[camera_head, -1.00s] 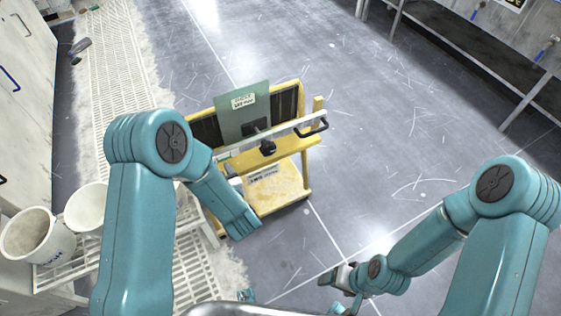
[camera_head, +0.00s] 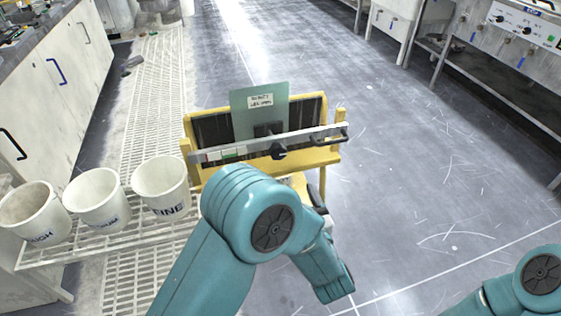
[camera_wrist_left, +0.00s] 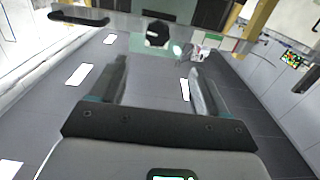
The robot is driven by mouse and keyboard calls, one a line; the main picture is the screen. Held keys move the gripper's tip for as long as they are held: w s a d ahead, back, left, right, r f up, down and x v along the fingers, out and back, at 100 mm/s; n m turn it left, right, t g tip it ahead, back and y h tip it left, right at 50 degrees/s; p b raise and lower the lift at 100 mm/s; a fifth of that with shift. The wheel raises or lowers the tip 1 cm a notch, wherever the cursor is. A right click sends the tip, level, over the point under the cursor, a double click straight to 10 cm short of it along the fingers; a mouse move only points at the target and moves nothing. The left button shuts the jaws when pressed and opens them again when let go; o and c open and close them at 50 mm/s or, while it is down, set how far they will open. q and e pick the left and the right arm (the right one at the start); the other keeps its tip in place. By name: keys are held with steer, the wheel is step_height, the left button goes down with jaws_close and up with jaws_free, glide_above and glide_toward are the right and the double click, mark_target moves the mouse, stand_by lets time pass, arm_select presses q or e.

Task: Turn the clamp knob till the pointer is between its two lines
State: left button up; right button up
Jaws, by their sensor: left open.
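The clamp knob (camera_head: 278,151) is a dark knob on the front of a pale clamp bar (camera_head: 310,137) across a yellow stand (camera_head: 188,125). A small strip with red, white and green patches (camera_head: 226,153) lies on the bar left of the knob. I cannot make out the pointer or its two lines. In the left wrist view a black knob (camera_wrist_left: 157,34) is ahead of my left gripper (camera_wrist_left: 155,92), near its centre line. That gripper is open and empty, with the knob beyond its fingertips. In the head view its fingers are hidden. My right gripper is out of view.
A green plate with a label (camera_head: 260,108) stands upright in the stand. Several white buckets (camera_head: 160,180) stand on a white rack at left. Open floor (camera_head: 430,160) lies to the right.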

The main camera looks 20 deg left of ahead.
mark_target(279, 155)
arm_select(q)
steer(key=b+x, duration=0.2)
steer(key=x, duration=1.4)
steer(key=shift+w+f, duration=0.1)
steer(key=shift+w, duration=0.1)
steer(key=shift+c, duration=0.2)
steer(key=c, duration=1)
